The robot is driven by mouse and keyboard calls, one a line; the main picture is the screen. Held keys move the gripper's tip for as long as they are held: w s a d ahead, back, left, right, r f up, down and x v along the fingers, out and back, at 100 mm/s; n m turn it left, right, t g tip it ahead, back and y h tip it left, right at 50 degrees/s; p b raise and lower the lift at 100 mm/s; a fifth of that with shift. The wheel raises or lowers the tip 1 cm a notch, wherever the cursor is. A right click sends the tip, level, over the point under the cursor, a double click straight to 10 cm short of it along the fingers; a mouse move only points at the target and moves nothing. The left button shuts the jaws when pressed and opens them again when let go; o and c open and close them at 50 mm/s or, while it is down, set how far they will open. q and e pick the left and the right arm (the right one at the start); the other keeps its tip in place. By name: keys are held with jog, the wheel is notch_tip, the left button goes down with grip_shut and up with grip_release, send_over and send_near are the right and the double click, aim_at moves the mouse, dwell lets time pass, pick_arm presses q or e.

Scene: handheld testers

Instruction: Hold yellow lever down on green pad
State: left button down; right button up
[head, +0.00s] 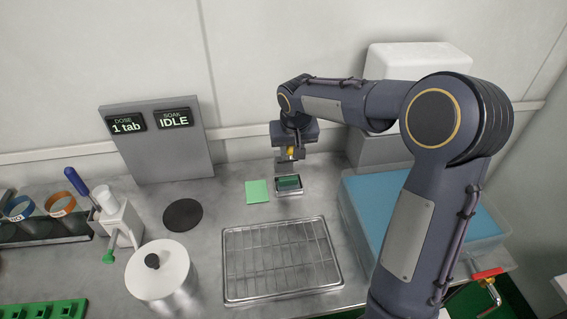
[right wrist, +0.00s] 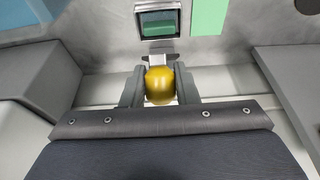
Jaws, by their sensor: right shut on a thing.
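A small tester (head: 289,185) with a dark green window is at the back middle of the bench, just right of the flat light green pad (head: 257,191). Its window side (right wrist: 158,24) and the pad (right wrist: 208,14) also show in the right wrist view, apart from each other. My right gripper (head: 290,163) is over the tester's far end. Its fingers are shut on the round yellow knob of the lever (right wrist: 160,86), which joins the tester by a short grey stem. Whether the tester rests on the bench or hangs just above it, I cannot tell. My left gripper is out of view.
A wire rack tray (head: 282,302) lies in front of the tester. A black disc (head: 183,215) and a lidded steel pot (head: 160,275) are to the left. A display panel (head: 160,150) reads "DOSE 1 tab" and "SOAK IDLE". A blue-filled tub (head: 480,213) stands right.

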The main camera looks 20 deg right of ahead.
jog(key=shift+s, duration=0.1)
jog(key=shift+s+a+f+b, duration=0.2)
jog(key=shift+s+f+b, duration=0.4)
jog(key=shift+b, duration=0.2)
jog(key=shift+s+a+f+b, duration=0.1)
jog(key=shift+s+f+b, duration=0.25)
jog(key=shift+s, duration=0.1)
jog(key=shift+f, duration=0.1)
jog(key=shift+s+a+f+b, duration=0.25)
jog(key=shift+s+f+b, duration=0.65)
jog(key=shift+b, duration=0.25)
jog(key=shift+f, duration=0.2)
jog(key=shift+s+a+f+b, duration=0.1)
jog(key=shift+s+f+b, duration=0.25)
jog(key=shift+f+b, duration=0.25)
jog(key=shift+s+a+f+b, duration=0.1)
jog(key=shift+s+f+b, duration=0.2)
jog(key=shift+f+b, duration=0.25)
jog(key=shift+r, duration=0.1)
